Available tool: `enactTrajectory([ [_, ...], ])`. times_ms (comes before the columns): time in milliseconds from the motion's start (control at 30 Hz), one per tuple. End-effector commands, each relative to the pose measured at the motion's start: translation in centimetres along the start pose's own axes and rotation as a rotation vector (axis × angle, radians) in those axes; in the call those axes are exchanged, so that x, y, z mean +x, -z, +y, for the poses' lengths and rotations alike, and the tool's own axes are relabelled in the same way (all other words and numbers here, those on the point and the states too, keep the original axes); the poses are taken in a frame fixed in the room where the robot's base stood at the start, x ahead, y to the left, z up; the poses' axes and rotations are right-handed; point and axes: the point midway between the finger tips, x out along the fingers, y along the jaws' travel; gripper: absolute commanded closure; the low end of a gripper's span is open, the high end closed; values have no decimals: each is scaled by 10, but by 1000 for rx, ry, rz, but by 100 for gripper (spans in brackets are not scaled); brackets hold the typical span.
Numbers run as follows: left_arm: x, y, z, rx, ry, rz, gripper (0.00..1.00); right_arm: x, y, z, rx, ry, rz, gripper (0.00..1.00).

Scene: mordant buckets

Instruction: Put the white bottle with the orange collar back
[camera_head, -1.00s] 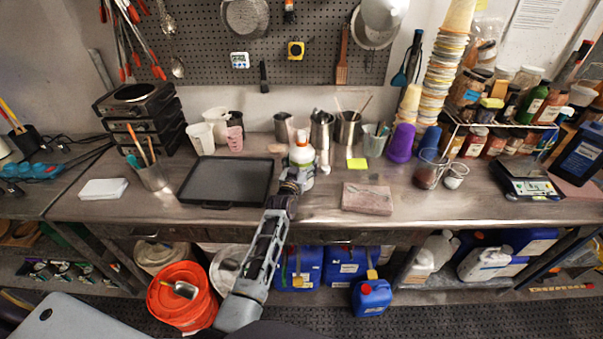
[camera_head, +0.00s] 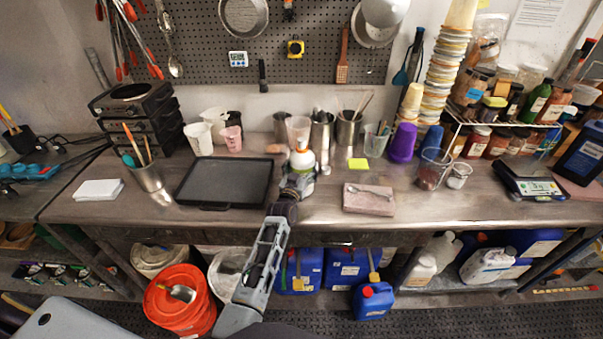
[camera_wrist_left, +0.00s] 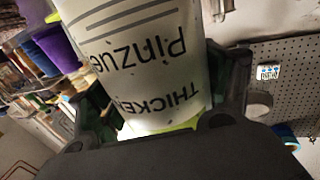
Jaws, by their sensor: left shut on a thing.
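The white bottle (camera_head: 302,160) with the orange collar (camera_head: 300,145) is upright over the middle of the bench, right of the dark tray. My left gripper (camera_head: 297,184) is shut around its body from the front. I cannot tell whether the bottle's base touches the bench, as the gripper hides it. In the left wrist view the printed white bottle (camera_wrist_left: 145,55) fills the space between the dark fingers of my left gripper (camera_wrist_left: 160,95). My right gripper is not in view.
A dark tray (camera_head: 193,181) lies to the left. A pinkish block (camera_head: 358,206) with a spoon on it lies to the right. Metal pots and cups (camera_head: 321,135) stand close behind the bottle. A beaker (camera_head: 430,172) and scale (camera_head: 532,187) are farther right.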

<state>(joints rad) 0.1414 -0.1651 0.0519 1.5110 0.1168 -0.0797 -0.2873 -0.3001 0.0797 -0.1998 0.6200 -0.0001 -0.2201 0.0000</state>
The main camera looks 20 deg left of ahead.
Motion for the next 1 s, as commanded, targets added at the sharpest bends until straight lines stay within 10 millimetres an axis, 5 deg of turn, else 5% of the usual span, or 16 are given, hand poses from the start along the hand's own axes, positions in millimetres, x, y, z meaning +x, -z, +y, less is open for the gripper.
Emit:
enactTrajectory([
  [767, -4, -15, 2, 0, 1, 3, 66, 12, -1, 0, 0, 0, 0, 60],
  [800, -4, -16, 2, 0, 1, 0, 18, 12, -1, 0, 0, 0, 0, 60],
  [933, -4, -16, 2, 0, 1, 0, 1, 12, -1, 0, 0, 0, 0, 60],
  [1000, -4, -16, 2, 0, 1, 0, 0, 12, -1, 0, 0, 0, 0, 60],
])
